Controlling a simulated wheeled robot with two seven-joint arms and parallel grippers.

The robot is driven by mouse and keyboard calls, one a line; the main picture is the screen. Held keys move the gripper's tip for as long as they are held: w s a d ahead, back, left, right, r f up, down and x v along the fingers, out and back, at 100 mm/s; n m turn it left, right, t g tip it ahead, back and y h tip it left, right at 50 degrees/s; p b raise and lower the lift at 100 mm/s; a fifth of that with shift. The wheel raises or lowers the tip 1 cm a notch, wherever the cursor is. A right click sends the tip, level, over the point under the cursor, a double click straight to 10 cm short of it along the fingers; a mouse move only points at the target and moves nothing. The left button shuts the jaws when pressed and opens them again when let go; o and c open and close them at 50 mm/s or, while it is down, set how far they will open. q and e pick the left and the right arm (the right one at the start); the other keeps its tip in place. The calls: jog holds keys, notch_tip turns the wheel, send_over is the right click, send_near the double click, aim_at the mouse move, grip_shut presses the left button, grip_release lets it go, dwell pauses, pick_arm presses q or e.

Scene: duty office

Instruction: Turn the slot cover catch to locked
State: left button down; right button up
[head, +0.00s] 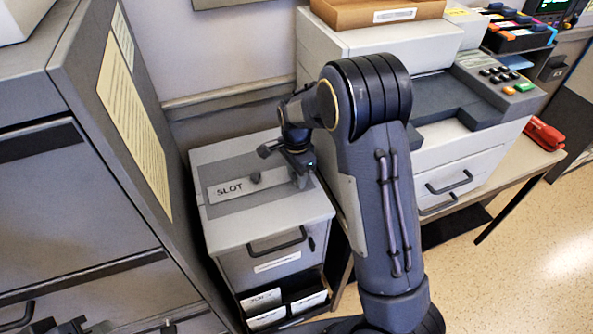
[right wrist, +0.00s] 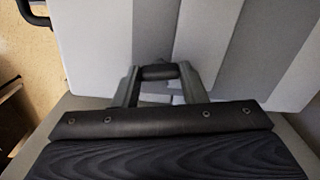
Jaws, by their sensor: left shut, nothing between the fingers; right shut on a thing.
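My right gripper (head: 301,178) reaches down to the plate's right end, shut on the catch. In the right wrist view the fingers (right wrist: 158,76) hold a short dark bar, the catch (right wrist: 158,71), between their tips. The catch is mostly hidden by the gripper in the head view, and I cannot tell its turned position. My left gripper (head: 75,326) shows only partly at the bottom left edge, away from the cabinet.
A tall grey cabinet (head: 75,200) with a posted sheet stands close on the left. A printer (head: 400,50) and a red stapler (head: 543,133) are on the desk to the right. The small cabinet's front has a drawer handle (head: 277,244) and label trays below. Open floor lies at the right.

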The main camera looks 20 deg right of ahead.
aim_at(296, 176)
jog(key=shift+m+p, duration=0.4)
jog(key=shift+m, duration=0.7)
jog(key=o, duration=1)
notch_tip(296, 176, up, 8)
jog(key=shift+f, duration=0.1)
